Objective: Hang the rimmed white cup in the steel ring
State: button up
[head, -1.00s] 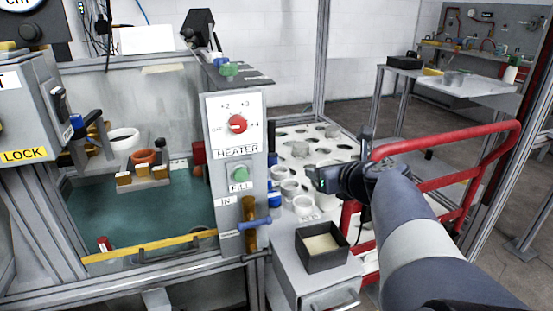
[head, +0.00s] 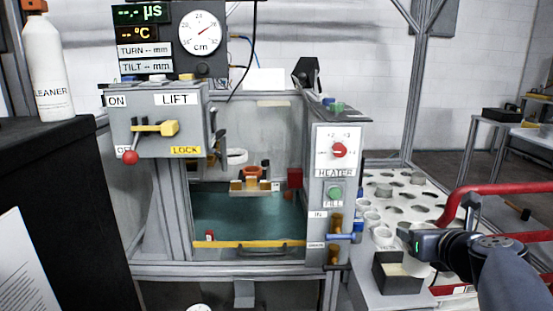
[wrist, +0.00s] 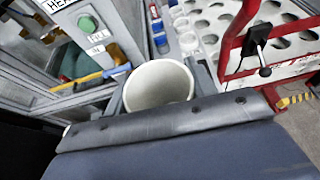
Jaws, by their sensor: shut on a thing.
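My gripper (head: 412,243) is at the right of the head view, shut on a white cup (head: 418,268) that shows partly below the jaws. In the wrist view the cup (wrist: 158,84) shows from above, upright or nearly so, with a wide round mouth and an empty inside. A pale ring (head: 237,156) shows above the tank, behind the rack, well to the left of my gripper. It may be the steel ring; at this size I cannot tell its metal.
The water tank (head: 245,218) has a yellow front bar (head: 258,244). The heater panel (head: 338,150) stands between the tank and my gripper. A black box (head: 379,272) and a holed white table (head: 430,215) are close to my gripper. A red rail (head: 500,189) runs at right.

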jog(key=shift+s+a+f, duration=0.2)
jog(key=shift+s+a, duration=0.1)
jog(key=w+a+f+n+y, duration=0.1)
jog(key=w+a+f, duration=0.1)
jog(key=a+f, duration=0.45)
jog(key=w+a+f+n+y, duration=0.1)
jog(key=w+a+f+y, duration=0.15)
jog(key=f, duration=0.65)
jog(key=w+a+f+n, duration=0.1)
jog(key=w+a+f, duration=0.1)
jog(key=a+f, duration=0.4)
notch_tip(320, 180, up, 26)
jog(key=d+p, duration=0.1)
jog(key=p, duration=2.5)
jog(key=shift+d+g+p, duration=0.25)
jog(key=shift+g+p, duration=0.05)
jog(key=shift+p, duration=0.05)
jog(key=shift+a, duration=0.1)
